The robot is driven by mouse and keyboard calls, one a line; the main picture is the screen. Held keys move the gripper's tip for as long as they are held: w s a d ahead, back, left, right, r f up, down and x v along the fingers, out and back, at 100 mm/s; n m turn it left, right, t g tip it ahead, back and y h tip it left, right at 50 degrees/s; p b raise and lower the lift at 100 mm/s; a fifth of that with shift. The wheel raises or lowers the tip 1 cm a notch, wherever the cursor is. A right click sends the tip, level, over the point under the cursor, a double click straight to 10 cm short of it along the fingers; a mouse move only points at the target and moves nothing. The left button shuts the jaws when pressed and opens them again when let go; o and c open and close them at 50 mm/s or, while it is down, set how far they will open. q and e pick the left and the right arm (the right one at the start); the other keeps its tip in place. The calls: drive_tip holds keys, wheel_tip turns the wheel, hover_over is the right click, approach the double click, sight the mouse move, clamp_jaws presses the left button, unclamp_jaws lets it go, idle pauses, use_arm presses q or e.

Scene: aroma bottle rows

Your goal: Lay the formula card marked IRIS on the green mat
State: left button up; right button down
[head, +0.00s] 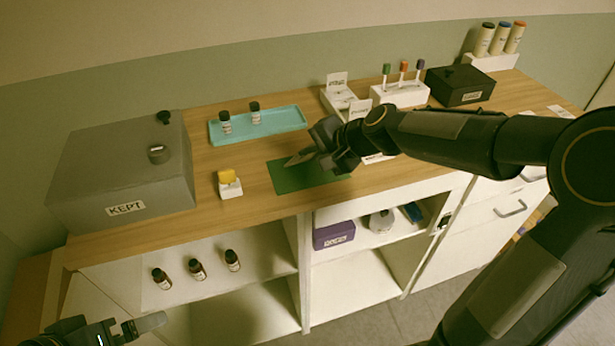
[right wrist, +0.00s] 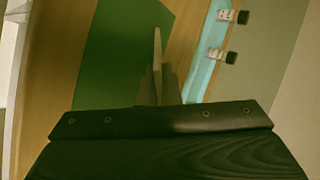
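The green mat (head: 290,184) lies flat near the front edge of the wooden counter; it also shows in the right wrist view (right wrist: 115,65). My right gripper (head: 298,157) is above the mat, its fingers pointing left. In the right wrist view its fingers (right wrist: 157,75) are together in a narrow wedge; I cannot tell whether a thin card edge is between them. Small white label cards stand on white holders (head: 342,98) behind the gripper, partly hidden by my arm. Their writing is too small to read, so I cannot pick out IRIS. My left gripper (head: 140,326) is low at the left front, away from the counter top.
A teal tray (head: 284,122) with two bottles lies behind the mat. A yellow-topped block (head: 229,184) stands left of it, beside a grey KEPT box (head: 120,175). A black box (head: 459,85) and a white rack (head: 400,95) stand at right. Dark bottles (head: 197,269) stand on a shelf below.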

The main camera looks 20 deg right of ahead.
drive_tip(key=c, duration=1.8)
unclamp_jaws()
drive_tip(key=p+v, duration=0.2)
drive_tip(key=v, duration=0.5)
drive_tip(key=shift+s+d+r+p, duration=0.25)
drive_tip(key=shift+s+r+p, duration=0.05)
wheel_tip(320, 180, up, 8)
drive_tip(key=s+d+p, duration=0.1)
drive_tip(key=s+p, duration=0.1)
drive_tip(key=p, duration=0.4)
drive_tip(key=shift+d, duration=0.2)
